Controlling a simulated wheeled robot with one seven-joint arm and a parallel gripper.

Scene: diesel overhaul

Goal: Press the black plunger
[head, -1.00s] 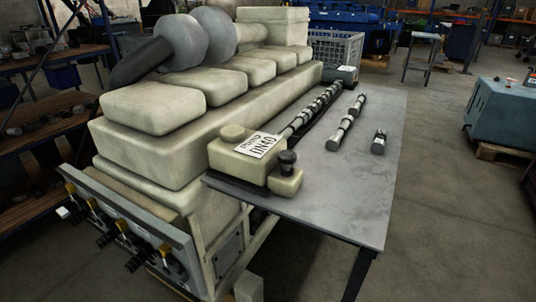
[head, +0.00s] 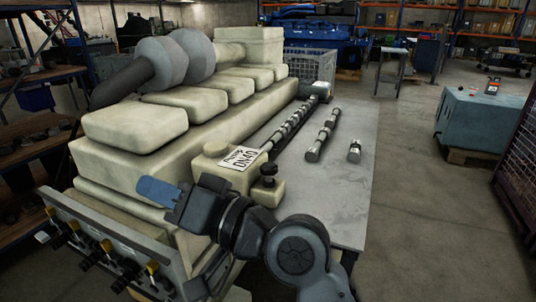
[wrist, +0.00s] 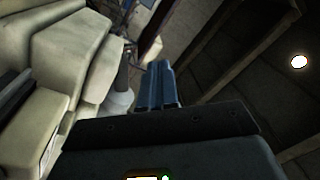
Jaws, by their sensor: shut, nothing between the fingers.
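The black plunger (head: 268,175) stands upright on a small cream block at the right end of the cream pump body (head: 212,160), near the table's front left corner. My gripper (head: 158,192) is in front and to the left of the plunger, apart from it, with its blue fingers pointing left. In the wrist view my gripper (wrist: 156,85) shows its fingers closed together with nothing between them. The plunger is not visible in the wrist view.
The large cream engine (head: 150,120) stands left of and behind my gripper. A white label (head: 240,157) lies on the pump. The grey table (head: 345,200) bears dark shafts (head: 322,135) and a short cylinder (head: 354,151); its front right part is clear.

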